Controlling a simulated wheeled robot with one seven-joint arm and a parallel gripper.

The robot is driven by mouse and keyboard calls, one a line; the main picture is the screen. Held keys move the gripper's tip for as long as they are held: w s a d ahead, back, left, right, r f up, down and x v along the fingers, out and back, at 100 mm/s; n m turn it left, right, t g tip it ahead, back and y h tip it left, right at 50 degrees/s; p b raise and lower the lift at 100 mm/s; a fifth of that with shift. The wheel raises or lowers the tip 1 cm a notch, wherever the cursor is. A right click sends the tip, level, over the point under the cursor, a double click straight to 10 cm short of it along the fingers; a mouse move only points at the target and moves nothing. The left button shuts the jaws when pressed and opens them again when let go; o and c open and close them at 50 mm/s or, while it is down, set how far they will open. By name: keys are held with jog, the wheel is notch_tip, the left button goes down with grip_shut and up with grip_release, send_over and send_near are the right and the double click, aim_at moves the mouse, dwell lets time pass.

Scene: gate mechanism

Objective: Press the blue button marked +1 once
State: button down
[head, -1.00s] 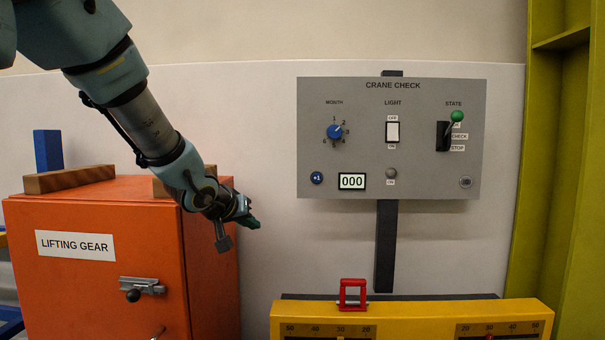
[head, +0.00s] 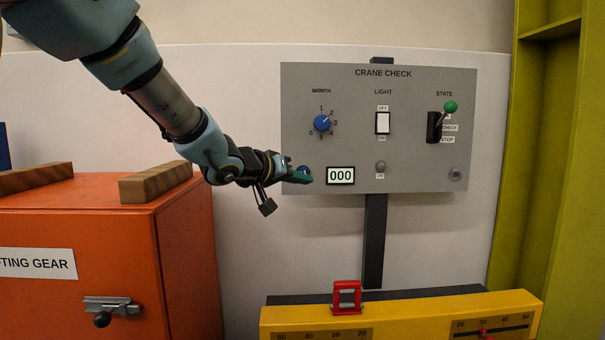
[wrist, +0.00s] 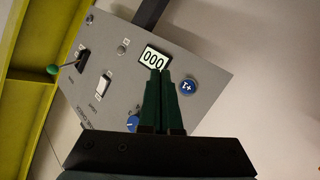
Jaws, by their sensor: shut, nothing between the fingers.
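The blue +1 button (wrist: 188,86) sits on the grey CRANE CHECK panel (head: 400,85), beside the counter display (head: 340,175), which reads 000. In the head view the button (head: 304,170) is mostly hidden behind my fingertips. My gripper (head: 304,178) is shut and empty, its green fingers pointing at the panel's lower left corner. In the wrist view the fingertips (wrist: 161,74) overlap the lower edge of the display, with the button just to their right. I cannot tell whether the fingers touch the panel.
The panel also carries a blue month knob (head: 322,123), a white light switch (head: 383,123) and a green-tipped state lever (head: 449,108). An orange cabinet (head: 80,240) with wooden blocks (head: 155,182) stands left. A yellow unit with a red frame (head: 347,298) is below.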

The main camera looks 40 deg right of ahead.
jog(key=w+d+p, duration=0.3)
jog(key=w+d, duration=0.2)
jog(key=w, duration=0.1)
jog(key=shift+w+p, duration=0.15)
jog(key=shift+p, duration=0.2)
jog(key=shift+w+d+p, duration=0.1)
jog(key=shift+p, duration=0.2)
dwell(1.7)
jog(key=shift+w+d+p, duration=0.2)
jog(key=shift+p, duration=0.2)
jog(key=shift+w+d+p, duration=0.25)
jog(key=shift+w+p, duration=0.1)
jog(key=shift+p, duration=0.1)
dwell(0.7)
jog(key=shift+s, duration=0.1)
jog(key=shift+s+a+b, duration=0.3)
jog(key=shift+s+a, duration=0.2)
jog(key=shift+s, duration=0.05)
